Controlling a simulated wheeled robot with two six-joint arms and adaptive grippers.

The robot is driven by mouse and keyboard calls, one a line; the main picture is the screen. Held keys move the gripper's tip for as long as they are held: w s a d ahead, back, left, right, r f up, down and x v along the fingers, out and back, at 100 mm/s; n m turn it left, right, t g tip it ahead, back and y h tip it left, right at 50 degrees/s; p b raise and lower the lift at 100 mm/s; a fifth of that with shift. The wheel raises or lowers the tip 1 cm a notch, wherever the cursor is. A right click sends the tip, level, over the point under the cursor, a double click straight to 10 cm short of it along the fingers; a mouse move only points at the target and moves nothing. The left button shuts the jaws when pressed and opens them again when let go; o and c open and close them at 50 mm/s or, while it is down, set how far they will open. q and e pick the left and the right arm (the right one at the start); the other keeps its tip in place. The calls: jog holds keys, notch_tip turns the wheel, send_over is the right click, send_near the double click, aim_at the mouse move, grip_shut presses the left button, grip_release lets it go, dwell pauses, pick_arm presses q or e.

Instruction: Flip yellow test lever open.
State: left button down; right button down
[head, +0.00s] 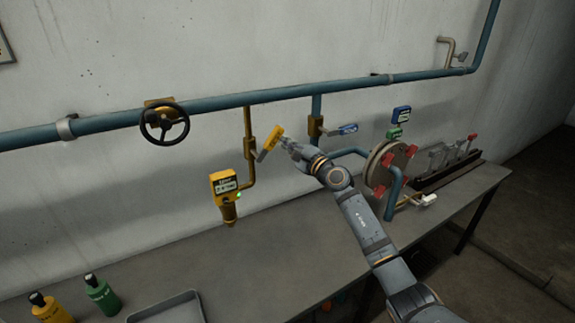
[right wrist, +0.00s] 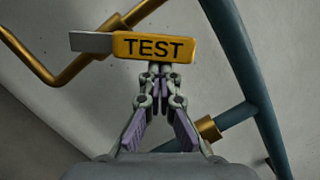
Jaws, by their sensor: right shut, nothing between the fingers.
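The yellow test lever (head: 272,139) sits on a brass valve on a thin yellow branch pipe below the blue main pipe. In the head view it slants up to the right. In the right wrist view its yellow handle (right wrist: 154,47) shows the word TEST, with a bare grey metal part at its left. My right gripper (head: 286,143) is shut and empty, with its fingertips (right wrist: 160,68) right at the handle's lower edge. I cannot tell whether they touch it. My left gripper is not in view.
A yellow gauge (head: 224,187) hangs left of the lever. A blue-handled valve (head: 347,129) is close on the right, and a round flange (head: 388,165) stands beyond my arm. A black handwheel (head: 164,122) is on the main pipe. Bottles (head: 102,294) and a tray (head: 168,309) are on the bench.

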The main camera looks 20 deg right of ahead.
aim_at(272, 135)
jog(key=r+n, duration=0.1)
jog(key=a+r+n, duration=0.1)
jog(key=n, duration=0.1)
jog(key=shift+s+a+g, duration=0.1)
jog(key=shift+a+g, duration=0.15)
jog(key=shift+g, duration=0.15)
jog(key=a+n, duration=0.1)
jog(key=r+n+b, duration=0.1)
jog(key=n, duration=0.1)
jog(key=shift+s+a+r+g, duration=0.1)
jog(key=shift+a+g, duration=0.2)
jog(key=shift+a, duration=0.1)
jog(key=shift+a+r+n+y, duration=0.1)
jog(key=shift+a+n+y, duration=0.1)
jog(key=shift+n+y, duration=0.1)
jog(key=shift+a+r+b, duration=0.2)
jog(key=shift+a+b, duration=0.2)
jog(key=shift+a, duration=0.1)
jog(key=shift+r, duration=0.1)
